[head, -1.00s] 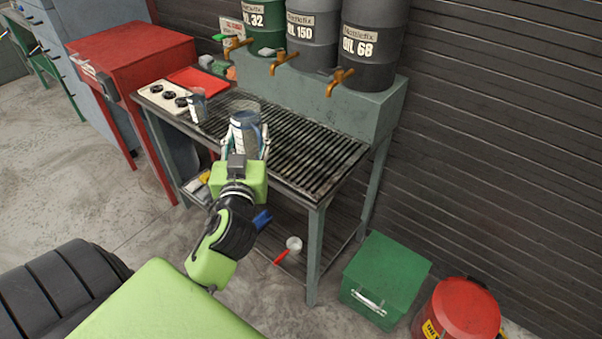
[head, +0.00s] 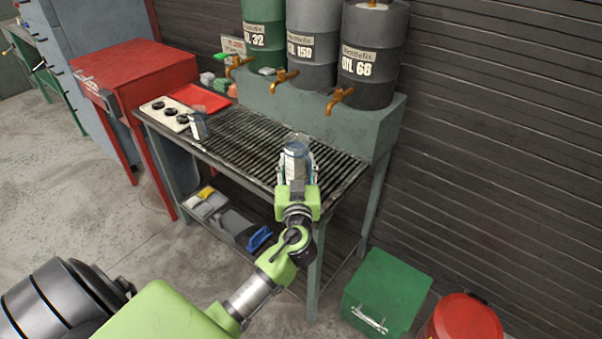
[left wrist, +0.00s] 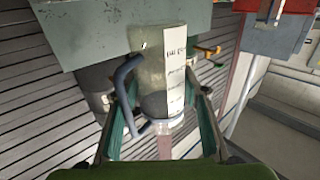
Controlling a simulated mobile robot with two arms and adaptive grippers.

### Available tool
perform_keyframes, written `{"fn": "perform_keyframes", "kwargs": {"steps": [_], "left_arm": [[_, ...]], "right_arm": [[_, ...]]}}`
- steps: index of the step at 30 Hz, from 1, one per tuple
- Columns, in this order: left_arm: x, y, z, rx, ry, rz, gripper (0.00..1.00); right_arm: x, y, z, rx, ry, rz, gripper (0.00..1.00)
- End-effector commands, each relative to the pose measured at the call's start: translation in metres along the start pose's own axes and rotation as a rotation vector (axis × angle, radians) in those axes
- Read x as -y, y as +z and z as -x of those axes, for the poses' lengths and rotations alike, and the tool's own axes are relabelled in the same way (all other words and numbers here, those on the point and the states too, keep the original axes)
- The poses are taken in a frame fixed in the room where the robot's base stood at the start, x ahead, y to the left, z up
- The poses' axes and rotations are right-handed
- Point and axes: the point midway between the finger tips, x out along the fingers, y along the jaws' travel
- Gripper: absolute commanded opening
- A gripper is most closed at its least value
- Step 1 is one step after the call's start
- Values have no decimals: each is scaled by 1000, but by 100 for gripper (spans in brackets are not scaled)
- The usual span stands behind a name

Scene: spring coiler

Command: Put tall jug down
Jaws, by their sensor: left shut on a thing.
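The tall jug (head: 296,153) is clear, with a blue handle and a label. It also shows in the left wrist view (left wrist: 160,65), with a dark band near its gripped end. My left gripper (head: 297,172) is shut on it, one finger on each side; the fingers also show in the left wrist view (left wrist: 163,125). The jug is over the right part of the black grate (head: 240,138). Its lower end is hidden by my gripper, so I cannot tell whether it touches the grate. My right gripper is not in view.
A smaller jug (head: 198,126) stands at the grate's left, by a white panel with black knobs (head: 168,113) and a red tray (head: 200,98). Drums with taps (head: 340,98) stand behind. A green box (head: 388,290) and red can (head: 462,318) are on the floor.

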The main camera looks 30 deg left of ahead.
Motion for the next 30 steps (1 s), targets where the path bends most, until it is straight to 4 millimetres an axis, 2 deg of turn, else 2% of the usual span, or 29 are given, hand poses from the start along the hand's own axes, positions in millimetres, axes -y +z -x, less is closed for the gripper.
{"fn": "perform_keyframes", "kwargs": {"steps": [4, 10, 12, 26, 27, 28, 30], "left_arm": [[-6, 7, -4, 0, 1, 0, 16], [-10, 30, -7, 1, 0, -4, 16], [-10, 39, -7, 0, 0, -1, 16], [-10, 45, -7, -1, 1, 1, 16], [-10, 44, -7, 1, 1, 1, 48], [-10, 44, -7, 1, 1, 0, 56], [-10, 44, -7, 1, 0, 0, 58]], "right_arm": [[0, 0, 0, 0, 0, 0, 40], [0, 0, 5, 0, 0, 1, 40], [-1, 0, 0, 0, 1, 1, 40], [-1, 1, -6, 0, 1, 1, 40], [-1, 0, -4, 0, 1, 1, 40], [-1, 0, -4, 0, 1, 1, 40], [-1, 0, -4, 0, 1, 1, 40]]}}
